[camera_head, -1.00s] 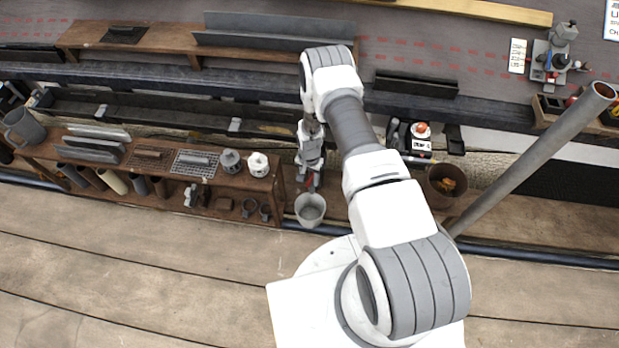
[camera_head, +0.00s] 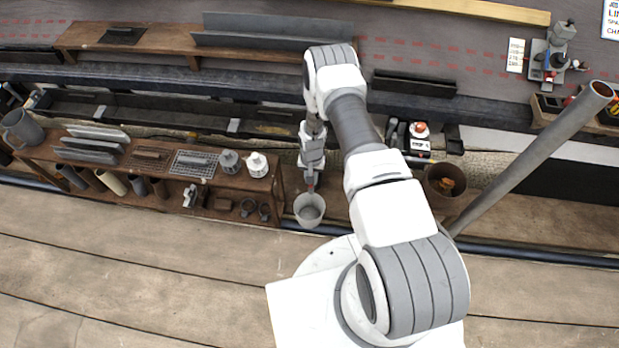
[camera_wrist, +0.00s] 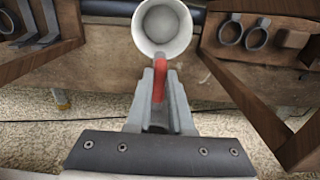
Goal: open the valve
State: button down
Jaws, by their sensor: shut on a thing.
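A red lever (camera_wrist: 159,79), which looks like the valve handle, shows between the fingers of my gripper (camera_wrist: 160,72) in the wrist view. The fingers are shut on it. The valve body and pipe are hidden, so I cannot tell how far the valve is turned. A pale bucket (camera_wrist: 162,28) stands just beyond the fingertips, its open top facing up.
A wooden shelf (camera_head: 165,178) with tubes, plates and fittings stands left of the bucket. A brown pot (camera_head: 441,183) and a thick slanted pipe (camera_head: 530,155) are to the right. The dark gutter (camera_head: 170,107) runs behind. The plank floor in front is mostly clear.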

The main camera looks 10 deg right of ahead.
jog(key=c, duration=0.8)
grip_release()
notch_tip(320, 180, up, 18)
jog(key=p, duration=0.6)
jog(key=shift+f, duration=0.25)
